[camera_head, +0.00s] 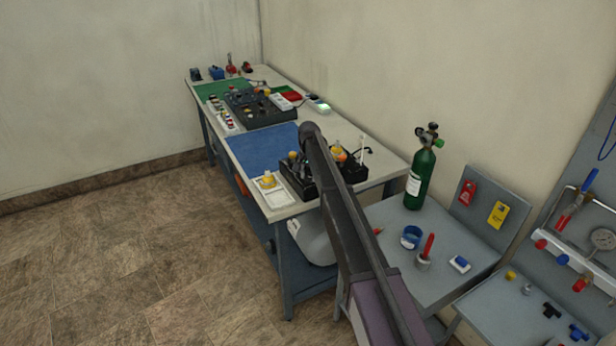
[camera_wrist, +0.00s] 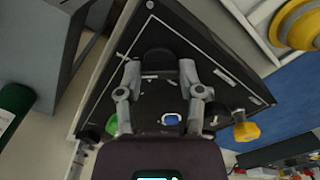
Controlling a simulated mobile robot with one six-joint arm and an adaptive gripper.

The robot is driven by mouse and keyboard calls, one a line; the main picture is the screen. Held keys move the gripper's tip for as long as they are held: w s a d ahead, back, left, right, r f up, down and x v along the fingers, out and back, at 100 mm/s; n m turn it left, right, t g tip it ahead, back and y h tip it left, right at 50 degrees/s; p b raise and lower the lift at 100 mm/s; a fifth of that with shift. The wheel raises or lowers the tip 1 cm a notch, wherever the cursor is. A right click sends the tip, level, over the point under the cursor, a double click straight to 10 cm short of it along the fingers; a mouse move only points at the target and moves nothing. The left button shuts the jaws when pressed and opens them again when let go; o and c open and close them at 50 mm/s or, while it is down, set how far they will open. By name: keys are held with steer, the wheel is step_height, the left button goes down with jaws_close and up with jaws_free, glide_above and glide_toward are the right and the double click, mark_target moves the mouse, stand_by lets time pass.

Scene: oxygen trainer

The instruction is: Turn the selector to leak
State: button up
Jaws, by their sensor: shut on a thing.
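In the wrist view my gripper (camera_wrist: 159,68) reaches over a black panel (camera_wrist: 110,85) with white markings. Its two grey fingers are shut on a dark rounded knob (camera_wrist: 158,60), which looks like the selector. The fingers hide its sides, and I cannot read its pointer or any label. In the head view the black panel box (camera_head: 296,180) stands at the near end of the long bench. My arm crosses in front of it and hides the knob and my gripper there.
On the panel are a green knob (camera_wrist: 112,125), a blue part in a white frame (camera_wrist: 171,119) and a yellow knob (camera_wrist: 245,131). A white tray (camera_head: 277,197) with a yellow part stands beside the box. A green cylinder (camera_head: 421,178) stands to the right.

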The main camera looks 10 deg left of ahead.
steer(key=shift+s+m, duration=0.2)
steer(key=shift+m, duration=0.7)
steer(key=o, duration=1.1)
steer(key=shift+o, duration=0.2)
steer(key=shift+w, duration=0.1)
steer(key=shift+r, duration=0.15)
